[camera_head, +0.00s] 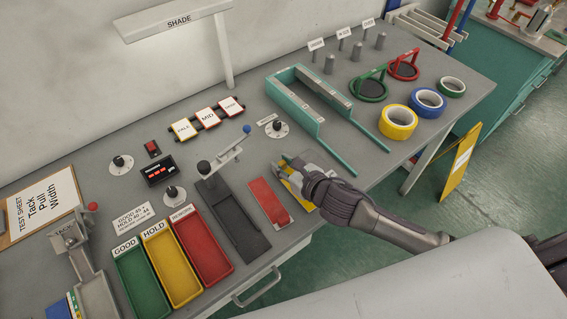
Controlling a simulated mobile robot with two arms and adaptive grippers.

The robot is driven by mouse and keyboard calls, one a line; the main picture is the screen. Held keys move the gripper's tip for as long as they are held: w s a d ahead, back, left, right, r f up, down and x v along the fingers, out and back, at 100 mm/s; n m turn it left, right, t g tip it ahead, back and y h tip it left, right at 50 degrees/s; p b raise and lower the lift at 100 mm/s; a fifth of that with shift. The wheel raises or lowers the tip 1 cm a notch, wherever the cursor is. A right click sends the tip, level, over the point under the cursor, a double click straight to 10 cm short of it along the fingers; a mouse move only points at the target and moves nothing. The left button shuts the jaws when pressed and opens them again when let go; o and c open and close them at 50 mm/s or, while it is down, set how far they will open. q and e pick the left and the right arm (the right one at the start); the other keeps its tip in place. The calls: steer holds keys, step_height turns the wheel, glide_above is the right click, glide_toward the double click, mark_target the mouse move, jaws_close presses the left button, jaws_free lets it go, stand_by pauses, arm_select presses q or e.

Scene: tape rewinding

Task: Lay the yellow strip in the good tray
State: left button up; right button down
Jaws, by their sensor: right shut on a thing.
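The yellow strip (294,190) lies on the grey bench beside the red strip (269,200), mostly hidden under my right gripper. My right gripper (292,168), on the arm coming in from the right, is shut on the yellow strip at the bench surface. The exact contact of its fingers is hidden. The good tray (142,283) is a green, empty tray labelled GOOD at the bench's front, left of the yellow HOLD tray (172,269). My left gripper is not in view.
A red tray (203,247) and a dark grey channel (234,218) stand between the strips and the good tray. A knob and lever (226,155) rise behind the channel. A teal frame (315,127) stands behind my right gripper. Tape rolls (398,123) are at the right.

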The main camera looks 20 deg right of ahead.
steer(key=shift+f, duration=0.1)
steer(key=c, duration=0.9)
jaws_free()
